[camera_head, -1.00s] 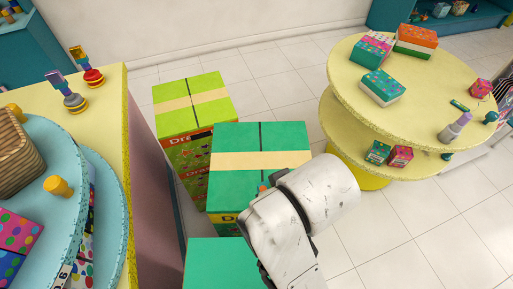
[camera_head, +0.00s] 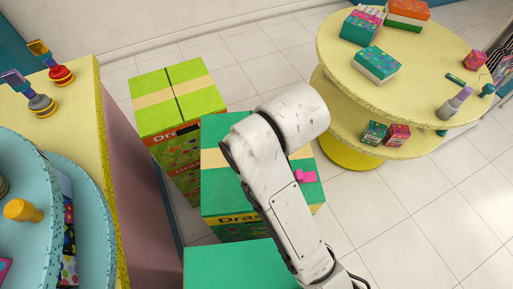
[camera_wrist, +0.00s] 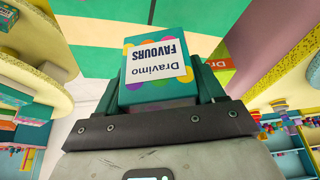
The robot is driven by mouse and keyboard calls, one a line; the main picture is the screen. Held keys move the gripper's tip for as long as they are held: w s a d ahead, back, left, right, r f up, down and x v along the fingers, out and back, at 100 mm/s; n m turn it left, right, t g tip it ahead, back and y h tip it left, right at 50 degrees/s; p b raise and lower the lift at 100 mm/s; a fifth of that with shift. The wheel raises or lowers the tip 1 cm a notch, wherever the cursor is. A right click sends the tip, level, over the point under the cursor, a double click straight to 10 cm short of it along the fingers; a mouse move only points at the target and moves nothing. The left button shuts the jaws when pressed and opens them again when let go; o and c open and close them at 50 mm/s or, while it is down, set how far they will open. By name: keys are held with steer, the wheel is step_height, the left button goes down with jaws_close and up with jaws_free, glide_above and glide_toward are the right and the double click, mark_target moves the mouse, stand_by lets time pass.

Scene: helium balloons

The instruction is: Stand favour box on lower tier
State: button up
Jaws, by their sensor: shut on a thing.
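The favour box (camera_wrist: 158,68) is teal with coloured dots and a white label reading "Dravimo FAVOURS". In the wrist view my gripper (camera_wrist: 160,90) is shut on it, with dark fingers at both sides. The label appears upside down. In the head view my arm hides the gripper and the held box. The lower tier (camera_head: 345,118) belongs to the round yellow two-tier stand at the right. A teal favour box (camera_head: 373,133) and a pink one (camera_head: 397,137) stand on it, side by side near the front edge. The held box is apart from the tier.
The upper tier (camera_head: 425,95) overhangs the lower one and bears several boxes and small items. Stacked green cartons (camera_head: 225,265) stand beneath and beside my arm. A yellow counter (camera_head: 85,130) is at the left. Tiled floor (camera_head: 400,220) is clear at the right.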

steer(key=w+f, duration=0.4)
steer(key=w+f+p, duration=0.1)
steer(key=w+f, duration=0.1)
steer(key=w, duration=0.1)
steer(key=shift+a+f, duration=0.25)
steer(key=shift+a, duration=0.05)
steer(key=shift+w+f+p, duration=0.1)
steer(key=shift+f+p, duration=0.4)
steer(key=shift+f, duration=1.15)
steer(key=shift+f, duration=0.15)
steer(key=o, duration=1.2)
